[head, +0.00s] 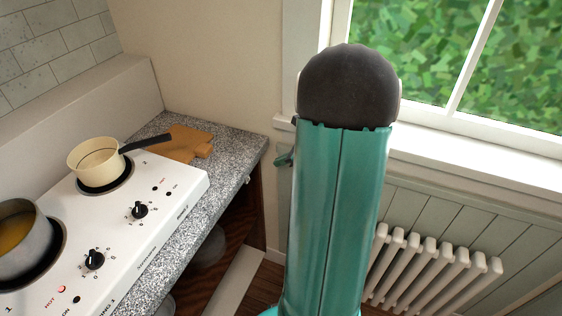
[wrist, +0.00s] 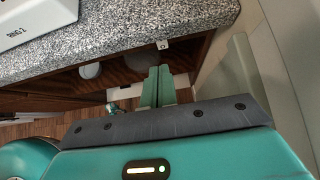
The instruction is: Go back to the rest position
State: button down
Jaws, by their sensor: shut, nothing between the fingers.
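My gripper (wrist: 158,86) shows in the wrist view as two green fingers side by side, shut with nothing between them. It is in front of the open cupboard space under the speckled grey countertop (wrist: 120,35), apart from the counter edge. In the head view my teal arm with its dark rounded joint stands upright in the middle and hides most of the gripper.
A white hob (head: 125,225) carries a cream saucepan (head: 95,160) and a grey pot (head: 22,240) with yellowish contents. A wooden board (head: 185,142) lies on the counter behind. A white radiator (head: 430,265) stands under the window (head: 470,60) at right.

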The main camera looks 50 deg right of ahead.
jog(key=shift+s, duration=0.1)
jog(key=a+r+n+g, duration=0.2)
jog(key=a+r+n, duration=0.3)
jog(key=a+n, duration=0.45)
jog(key=a+r+n+g, duration=0.2)
jog(key=a+r+n, duration=0.35)
jog(key=a, duration=0.65)
jog(key=s+a+r+n+h, duration=0.3)
jog(key=s+a+n, duration=0.7)
jog(key=n, duration=0.7)
notch_tip(320, 180, up, 2)
jog(key=shift+s+a+r+h, duration=0.15)
jog(key=shift+a+h, duration=0.15)
jog(key=shift+a, duration=0.95)
jog(key=shift+a, duration=0.1)
